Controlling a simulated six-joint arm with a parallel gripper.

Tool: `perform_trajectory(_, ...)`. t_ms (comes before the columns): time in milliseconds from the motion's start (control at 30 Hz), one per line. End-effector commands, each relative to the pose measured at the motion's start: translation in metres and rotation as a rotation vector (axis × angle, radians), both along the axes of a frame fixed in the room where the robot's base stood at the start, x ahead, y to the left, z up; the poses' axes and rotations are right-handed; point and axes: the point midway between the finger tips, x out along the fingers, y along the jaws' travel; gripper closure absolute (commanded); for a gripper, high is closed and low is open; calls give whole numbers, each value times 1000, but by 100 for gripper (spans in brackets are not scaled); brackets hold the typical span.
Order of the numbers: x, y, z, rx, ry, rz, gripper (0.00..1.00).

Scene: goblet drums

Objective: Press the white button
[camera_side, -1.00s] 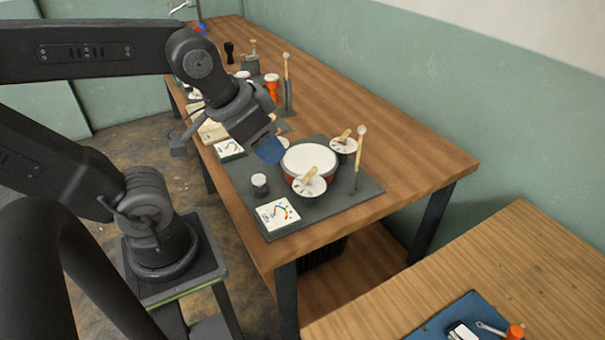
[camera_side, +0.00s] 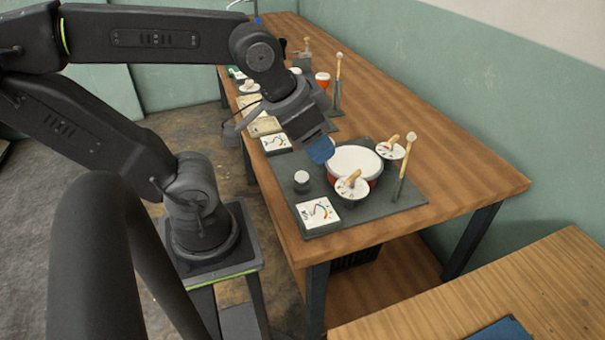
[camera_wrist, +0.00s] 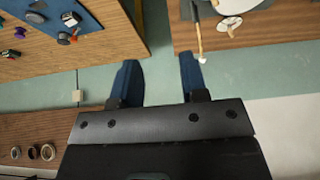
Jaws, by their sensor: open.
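A small round dark knob with a white top (camera_side: 301,178), which looks like the white button, stands on the grey base plate (camera_side: 385,207) in the side view. It is left of a red drum with a white head (camera_side: 355,160). My gripper (camera_side: 320,151), with blue fingertips, hangs above the plate between the knob and the drum's left edge, seemingly not touching either. In the wrist view my gripper's two blue fingers (camera_wrist: 160,78) are apart with nothing between them. The knob does not show there; part of the drum head (camera_wrist: 235,4) shows at the top right edge.
A tall mallet (camera_side: 405,165) stands upright right of the drum. Two small white discs (camera_side: 352,190) flank the drum. A white dial card (camera_side: 317,213) lies at the plate's front corner. More stations line the table behind. The table's right side (camera_side: 465,175) is clear.

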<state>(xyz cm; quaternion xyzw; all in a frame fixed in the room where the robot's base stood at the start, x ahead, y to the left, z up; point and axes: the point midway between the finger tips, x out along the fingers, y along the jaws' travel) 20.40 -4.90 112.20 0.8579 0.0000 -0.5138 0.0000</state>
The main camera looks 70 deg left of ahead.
Motion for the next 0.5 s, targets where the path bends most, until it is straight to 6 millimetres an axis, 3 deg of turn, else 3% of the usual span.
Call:
perform_trajectory(200, 0, 0, 0, 0, 0, 0, 60)
perform_trajectory(500, 0, 0, 0, 0, 0, 0, 88)
